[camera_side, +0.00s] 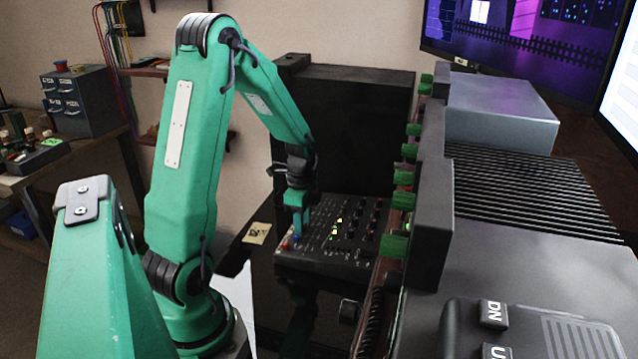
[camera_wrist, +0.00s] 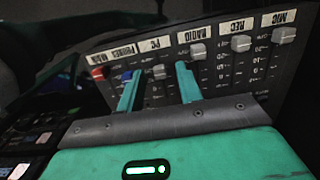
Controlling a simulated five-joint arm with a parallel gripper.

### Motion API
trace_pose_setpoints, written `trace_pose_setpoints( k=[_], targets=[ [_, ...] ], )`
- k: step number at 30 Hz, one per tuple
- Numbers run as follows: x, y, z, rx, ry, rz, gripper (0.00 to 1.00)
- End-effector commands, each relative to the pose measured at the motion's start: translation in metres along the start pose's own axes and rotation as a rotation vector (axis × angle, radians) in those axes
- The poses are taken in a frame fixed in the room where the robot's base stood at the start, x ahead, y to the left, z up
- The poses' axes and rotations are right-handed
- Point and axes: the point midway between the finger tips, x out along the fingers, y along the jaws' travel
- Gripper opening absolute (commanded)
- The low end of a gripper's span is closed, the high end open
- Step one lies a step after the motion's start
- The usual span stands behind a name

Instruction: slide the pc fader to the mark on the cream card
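The PC fader has a grey cap (camera_wrist: 158,71), below the PC label in the wrist view. My gripper (camera_wrist: 157,68) is open, with one green finger on each side of this cap. A visible gap separates the cap from each finger. In the side view my gripper (camera_side: 298,232) points down at the left part of the mixer panel and hides the PC cap. The cream card (camera_side: 256,233) lies left of the panel, with dark markings too small to read. I cannot make out the card in the wrist view.
The blue PHONES cap (camera_wrist: 127,75) is close by my left finger, and the red MAIN cap (camera_wrist: 97,72) is further left. The grey RADIO cap (camera_wrist: 198,50) is just right of my right finger. REC (camera_wrist: 240,42) and MIC (camera_wrist: 284,35) caps follow.

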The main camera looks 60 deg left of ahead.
Motion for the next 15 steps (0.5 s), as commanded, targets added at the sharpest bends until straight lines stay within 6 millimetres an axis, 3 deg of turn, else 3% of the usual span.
trace_pose_setpoints(
  k=[15],
  targets=[
    [-0.054,-0.001,0.0,0.0,0.001,-0.003,0.35]
  ],
)
